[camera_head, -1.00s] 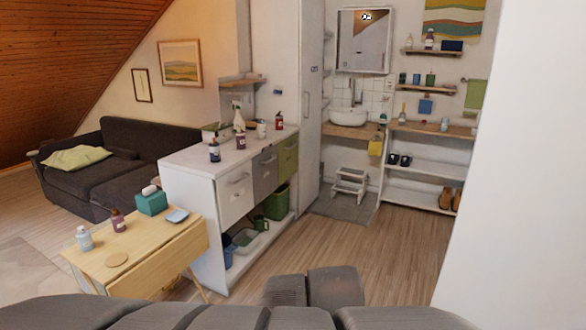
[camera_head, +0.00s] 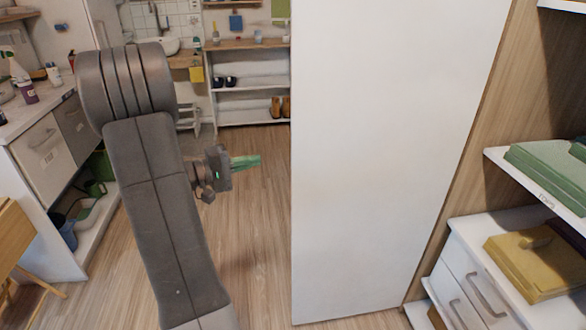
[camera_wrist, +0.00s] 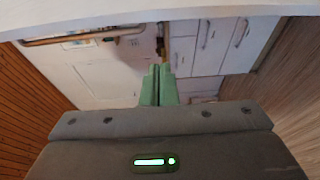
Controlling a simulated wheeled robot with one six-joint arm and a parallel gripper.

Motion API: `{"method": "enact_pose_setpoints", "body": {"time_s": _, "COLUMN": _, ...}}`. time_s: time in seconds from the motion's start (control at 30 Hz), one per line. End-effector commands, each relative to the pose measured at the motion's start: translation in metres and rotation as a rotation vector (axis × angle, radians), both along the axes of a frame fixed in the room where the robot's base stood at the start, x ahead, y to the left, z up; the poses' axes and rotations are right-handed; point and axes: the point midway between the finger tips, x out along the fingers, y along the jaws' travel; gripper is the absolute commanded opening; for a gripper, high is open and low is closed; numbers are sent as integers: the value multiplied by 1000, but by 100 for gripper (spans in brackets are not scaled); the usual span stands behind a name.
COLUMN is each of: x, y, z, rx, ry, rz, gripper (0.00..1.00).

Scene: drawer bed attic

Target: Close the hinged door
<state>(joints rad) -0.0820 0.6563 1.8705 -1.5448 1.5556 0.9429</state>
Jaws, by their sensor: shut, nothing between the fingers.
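The hinged door (camera_head: 385,150) is a tall, plain white panel in the middle right of the head view. It stands open beside a shelved cabinet with a wood-toned side (camera_head: 505,110). Its top is out of frame, and I see no handle on the visible face. My gripper (camera_head: 258,160) has green fingers and is left of the door's left edge, apart from it in the picture. In the wrist view the fingers (camera_wrist: 158,84) are together and hold nothing. A pale band crosses the top of that view; I cannot tell whether it is the door.
A white counter unit (camera_head: 45,165) and wooden table (camera_head: 14,235) stand left. Wood floor (camera_head: 255,240) is clear between the counter unit and the door.

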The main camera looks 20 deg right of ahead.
Motion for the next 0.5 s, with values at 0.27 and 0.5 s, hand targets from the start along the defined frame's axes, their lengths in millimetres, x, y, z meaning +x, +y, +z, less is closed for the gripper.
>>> {"method": "enact_pose_setpoints", "body": {"time_s": 0.27, "x": 13, "y": -10, "z": -3, "rx": -28, "ry": -18, "rz": 29, "gripper": 0}}
{"method": "enact_pose_setpoints", "body": {"time_s": 0.5, "x": 16, "y": -52, "z": -4, "rx": -28, "ry": -16, "rz": 26, "gripper": 0}}
